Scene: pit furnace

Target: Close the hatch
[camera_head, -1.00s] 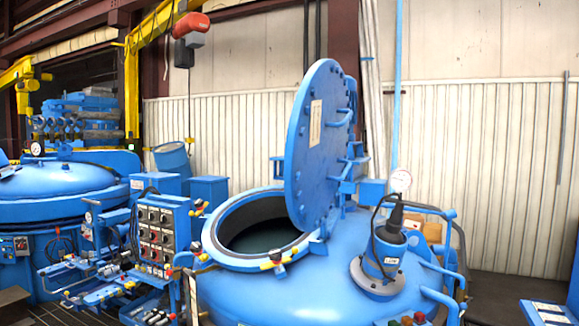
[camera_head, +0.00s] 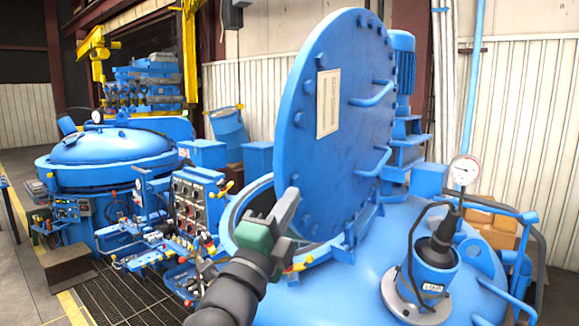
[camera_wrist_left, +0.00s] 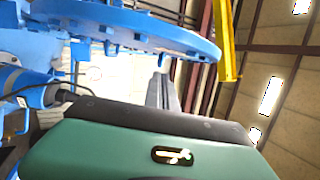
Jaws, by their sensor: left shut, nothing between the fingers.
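The hatch (camera_head: 345,140) is a big round blue lid with bolts on its rim, two handles and a pale label plate. It stands open, nearly upright, on its hinge above the round opening (camera_head: 232,205) of the blue furnace vessel (camera_head: 350,290). My left gripper (camera_head: 292,200) is shut and empty, in front of the opening and by the lower left of the hatch. It covers part of the opening. I cannot tell whether it touches the hatch. In the left wrist view the hatch rim (camera_wrist_left: 130,32) crosses the top, beyond the shut fingers (camera_wrist_left: 163,92). My right gripper is out of view.
A gauge (camera_head: 465,170) and a black-topped fitting (camera_head: 432,265) stand on the vessel at right. A control panel (camera_head: 192,203) with valves is left of the opening. A second, closed furnace (camera_head: 110,150) stands further left. Open floor lies at the far left.

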